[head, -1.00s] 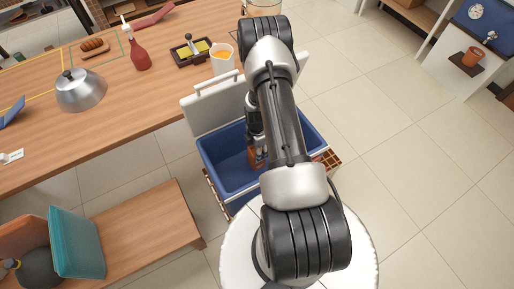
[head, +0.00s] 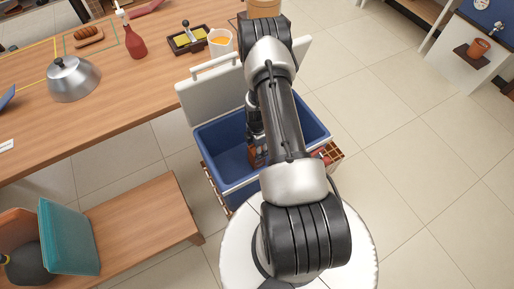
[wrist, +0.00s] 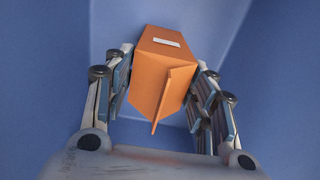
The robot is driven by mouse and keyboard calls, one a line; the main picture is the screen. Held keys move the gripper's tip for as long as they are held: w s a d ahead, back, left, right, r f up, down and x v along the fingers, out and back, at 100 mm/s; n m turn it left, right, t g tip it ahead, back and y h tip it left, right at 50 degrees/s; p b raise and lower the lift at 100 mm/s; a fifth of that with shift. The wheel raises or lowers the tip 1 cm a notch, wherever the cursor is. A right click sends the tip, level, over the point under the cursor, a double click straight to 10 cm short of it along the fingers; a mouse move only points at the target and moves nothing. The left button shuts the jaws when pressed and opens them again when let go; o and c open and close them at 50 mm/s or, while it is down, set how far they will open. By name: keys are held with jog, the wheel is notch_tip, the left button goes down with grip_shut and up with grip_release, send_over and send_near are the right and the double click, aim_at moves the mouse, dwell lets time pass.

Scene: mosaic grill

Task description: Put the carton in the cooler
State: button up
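The orange carton (wrist: 160,75) shows in the wrist view between my gripper's fingers (wrist: 167,85), close against both, with a small pale label on one face. My gripper appears shut on it. The blue cooler (head: 219,151) stands with its white lid (head: 208,101) raised on the table side. In the head view my gripper (head: 257,150) reaches down inside the cooler, and part of the carton shows beside it. Blue walls surround the carton in the wrist view. I cannot tell whether the carton touches the cooler floor.
The wooden table (head: 120,105) holds a metal dome (head: 73,80), a red bottle (head: 132,38), a dark tray (head: 188,41) and a white cup (head: 220,42). A low bench (head: 145,225) with a teal cushion (head: 68,237) is at lower left. Tiled floor is clear at right.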

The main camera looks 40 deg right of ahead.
jog(key=o, duration=0.5)
jog(key=shift+c, duration=0.2)
notch_tip(320, 180, up, 12)
jog(key=shift+r, duration=0.1)
dwell(0.7)
